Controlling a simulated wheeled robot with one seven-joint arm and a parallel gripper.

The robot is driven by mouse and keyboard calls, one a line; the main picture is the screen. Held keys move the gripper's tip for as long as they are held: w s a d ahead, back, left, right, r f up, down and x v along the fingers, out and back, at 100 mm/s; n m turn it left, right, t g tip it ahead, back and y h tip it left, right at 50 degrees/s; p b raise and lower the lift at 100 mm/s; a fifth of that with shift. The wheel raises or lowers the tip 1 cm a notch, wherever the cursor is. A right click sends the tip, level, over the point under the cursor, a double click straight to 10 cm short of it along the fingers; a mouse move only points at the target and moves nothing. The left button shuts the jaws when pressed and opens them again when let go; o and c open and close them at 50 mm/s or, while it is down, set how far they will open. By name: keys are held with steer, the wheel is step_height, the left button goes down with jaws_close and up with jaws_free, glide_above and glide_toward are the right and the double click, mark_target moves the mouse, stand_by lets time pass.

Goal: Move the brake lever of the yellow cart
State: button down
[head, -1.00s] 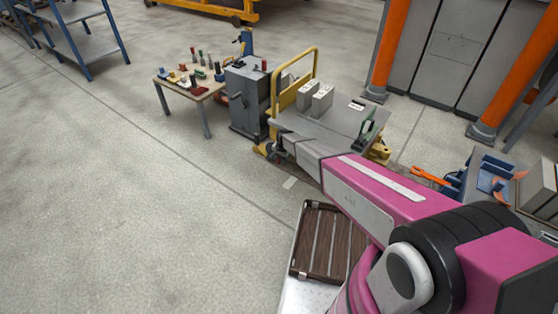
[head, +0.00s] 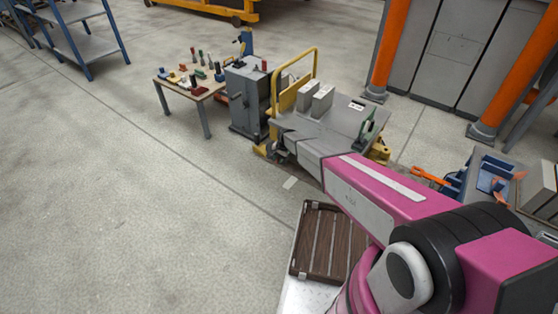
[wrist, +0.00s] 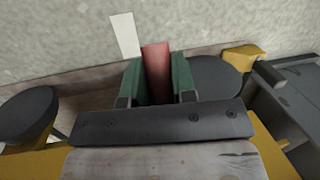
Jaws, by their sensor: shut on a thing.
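The yellow cart (head: 307,72) stands in the upper middle of the head view, with a grey deck carrying two grey blocks. In the wrist view, the red brake lever (wrist: 156,68) stands between the two green-padded fingers of my gripper (wrist: 156,82). The fingers are shut on it, one on each side. A dark bar with screws and yellow frame parts (wrist: 262,150) show below and beside it. In the head view my gripper is at the cart's near left edge, where my arm mostly hides it, and I cannot make out the lever there.
A grey cabinet (head: 245,98) stands just left of the cart, and a small table (head: 186,92) with several small objects is beyond it. Blue bins (head: 487,178) are at the right. Orange posts (head: 388,48) stand behind. The floor at the left is clear.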

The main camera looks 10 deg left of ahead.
mark_target(278, 158)
steer(key=shift+s+a+r+g+y, duration=0.15)
steer(key=shift+r+g+y, duration=0.35)
steer(key=shift+r+g, duration=0.6)
steer(key=shift+s+r+g+y, duration=0.2)
steer(key=shift+r+g+y, duration=0.3)
steer(key=shift+r+g, duration=0.6)
steer(key=shift+f, duration=0.15)
steer(key=c, duration=0.9)
jaws_free()
steer(key=v, duration=1)
steer(key=shift+w+r, duration=0.2)
steer(key=shift+r, duration=0.15)
